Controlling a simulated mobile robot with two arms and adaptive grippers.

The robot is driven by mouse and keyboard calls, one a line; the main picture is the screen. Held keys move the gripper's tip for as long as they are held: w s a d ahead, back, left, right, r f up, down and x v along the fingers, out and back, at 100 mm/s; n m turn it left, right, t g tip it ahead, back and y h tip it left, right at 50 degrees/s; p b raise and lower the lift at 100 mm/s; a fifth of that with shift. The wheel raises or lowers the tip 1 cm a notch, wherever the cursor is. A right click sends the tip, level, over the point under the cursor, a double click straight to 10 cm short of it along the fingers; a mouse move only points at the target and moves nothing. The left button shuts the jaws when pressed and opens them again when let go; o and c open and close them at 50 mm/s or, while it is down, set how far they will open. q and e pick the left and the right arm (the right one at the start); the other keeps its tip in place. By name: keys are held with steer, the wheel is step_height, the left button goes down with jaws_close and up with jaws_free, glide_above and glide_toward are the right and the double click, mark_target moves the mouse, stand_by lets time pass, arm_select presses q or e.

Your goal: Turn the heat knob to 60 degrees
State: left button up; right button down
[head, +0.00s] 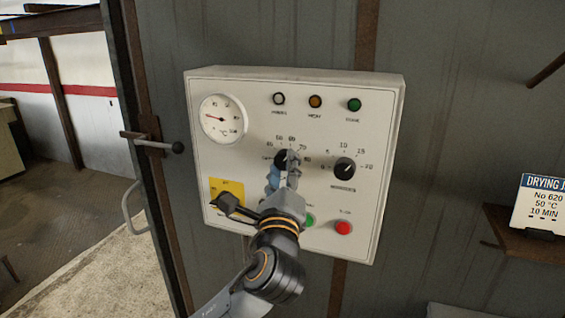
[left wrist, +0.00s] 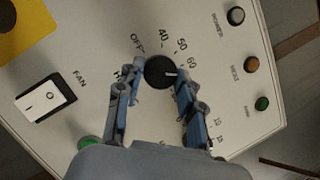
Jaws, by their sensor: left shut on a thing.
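The heat knob (left wrist: 158,72) is a round black knob on the white control panel (head: 260,86). In the left wrist view its white pointer line is turned toward the 60 mark; I cannot tell whether it lines up exactly. Printed marks OFF, 40, 50 and 60 run around it. My left gripper (left wrist: 157,84) has one blue-padded finger on each side of the knob and is shut on it. In the head view my left gripper (head: 284,172) covers much of the knob (head: 281,158). My right gripper is not in view.
The panel also carries a temperature gauge (head: 222,119), a timer knob (head: 344,168) to the right, a red button (head: 343,228) and a fan switch (left wrist: 45,101). A door handle (head: 133,207) is at the left.

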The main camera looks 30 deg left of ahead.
arm_select(q)
steer(key=shift+r+n+g+y+p, duration=0.15)
steer(key=shift+n+g+p, duration=0.3)
steer(key=shift+n, duration=0.55)
steer(key=shift+r+n+g+y+p, duration=0.1)
steer(key=shift+n+g+y+p, duration=0.2)
steer(key=shift+n+p, duration=0.5)
steer(key=shift+f+n, duration=0.1)
steer(key=shift+n, duration=0.3)
steer(key=o, duration=1.2)
steer(key=shift+c, duration=0.2)
steer(key=v, duration=0.7)
steer(key=shift+s+d, duration=0.15)
